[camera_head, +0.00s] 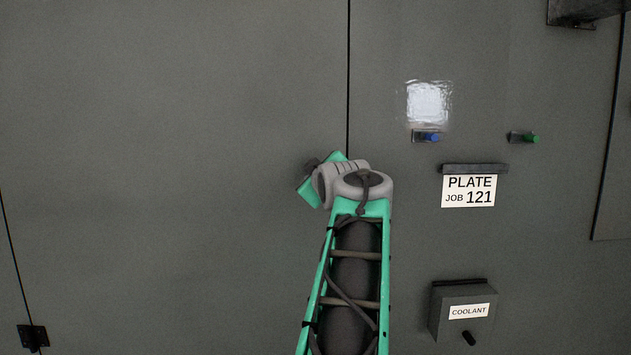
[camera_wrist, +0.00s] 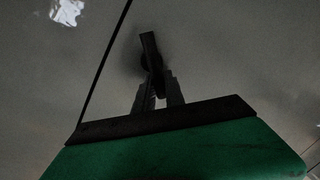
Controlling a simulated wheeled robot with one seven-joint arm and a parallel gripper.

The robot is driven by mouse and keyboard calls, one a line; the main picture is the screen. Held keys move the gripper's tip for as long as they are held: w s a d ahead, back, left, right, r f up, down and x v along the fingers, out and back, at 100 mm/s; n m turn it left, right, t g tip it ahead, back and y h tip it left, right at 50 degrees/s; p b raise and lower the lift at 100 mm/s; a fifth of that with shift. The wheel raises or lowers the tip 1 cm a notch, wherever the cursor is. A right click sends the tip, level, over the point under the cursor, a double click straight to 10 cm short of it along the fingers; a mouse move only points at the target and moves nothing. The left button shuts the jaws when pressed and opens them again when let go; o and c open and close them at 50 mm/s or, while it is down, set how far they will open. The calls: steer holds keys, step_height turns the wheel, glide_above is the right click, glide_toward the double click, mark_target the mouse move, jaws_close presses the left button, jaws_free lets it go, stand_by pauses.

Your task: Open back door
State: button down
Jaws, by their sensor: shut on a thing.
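The back door appears to be the large grey panel (camera_head: 180,130) left of the dark vertical seam in the head view. The seam is a thin line, with no wide gap showing. A dark handle (camera_wrist: 150,48) stands out from the panel in the wrist view, close beside the seam. My gripper (camera_wrist: 160,88) has its two fingers shut on the lower part of this handle. In the head view, my wrist hides the fingers and most of the handle.
Right of the seam, the grey wall carries a blue button (camera_head: 431,137), a green button (camera_head: 532,138), a plate reading "PLATE JOB 121" (camera_head: 468,191) and a protruding COOLANT box (camera_head: 464,312). A black hinge-like fitting (camera_head: 33,337) sits at lower left.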

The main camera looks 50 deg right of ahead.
steer(key=shift+f, duration=0.1)
stand_by(0.3)
steer(key=c, duration=1.4)
jaws_free()
steer(key=b+v, duration=0.1)
steer(key=v, duration=0.6)
steer(key=shift+s+a, duration=0.2)
steer(key=shift+s, duration=0.1)
